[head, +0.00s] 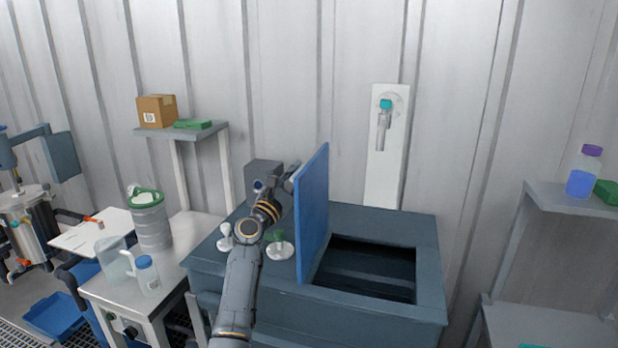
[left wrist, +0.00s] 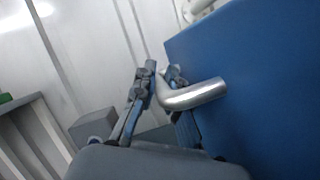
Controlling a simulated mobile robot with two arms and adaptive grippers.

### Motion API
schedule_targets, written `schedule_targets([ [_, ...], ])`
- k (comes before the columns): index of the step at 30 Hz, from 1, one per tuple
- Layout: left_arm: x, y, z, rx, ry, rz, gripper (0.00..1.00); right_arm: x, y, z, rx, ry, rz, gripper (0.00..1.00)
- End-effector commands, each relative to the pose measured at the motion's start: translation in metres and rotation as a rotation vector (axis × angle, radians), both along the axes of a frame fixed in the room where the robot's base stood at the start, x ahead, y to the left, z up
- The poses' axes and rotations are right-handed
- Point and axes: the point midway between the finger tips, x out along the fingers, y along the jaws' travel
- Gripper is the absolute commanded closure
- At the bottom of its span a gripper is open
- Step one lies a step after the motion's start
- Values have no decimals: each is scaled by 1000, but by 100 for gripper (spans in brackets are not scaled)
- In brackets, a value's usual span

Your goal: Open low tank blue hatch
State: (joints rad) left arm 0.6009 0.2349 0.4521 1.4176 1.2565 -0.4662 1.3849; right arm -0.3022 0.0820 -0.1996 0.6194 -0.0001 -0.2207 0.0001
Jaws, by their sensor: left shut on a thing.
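The blue hatch (head: 314,215) of the low dark tank (head: 428,262) stands swung up, close to upright, at the left side of the tank's opening (head: 370,270). It fills the right of the left wrist view (left wrist: 265,85). My left gripper (head: 288,184) is at the left face of the hatch. In the left wrist view its fingers (left wrist: 163,80) are shut on the bent silver handle (left wrist: 200,94) fixed to the hatch. The handle is hidden in the head view. My right gripper is not in view.
White and green fittings (head: 280,248) sit on the tank top beside my left arm. A table on the left holds a lidded canister (head: 151,222) and jugs (head: 147,274). A wall tap (head: 384,125) is behind the tank. A shelf (head: 570,200) stands at right.

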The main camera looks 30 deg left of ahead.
Motion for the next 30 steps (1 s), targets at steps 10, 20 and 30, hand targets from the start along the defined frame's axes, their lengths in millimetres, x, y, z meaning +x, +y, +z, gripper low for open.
schedule_targets([
  [10, -2, 6, -1, -21, -7, 3, 100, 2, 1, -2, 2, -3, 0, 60],
  [20, -2, 6, -1, -20, -5, 2, 78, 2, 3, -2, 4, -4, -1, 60],
  [30, -10, 5, -6, -18, -3, 1, 78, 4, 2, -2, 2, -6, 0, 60],
])
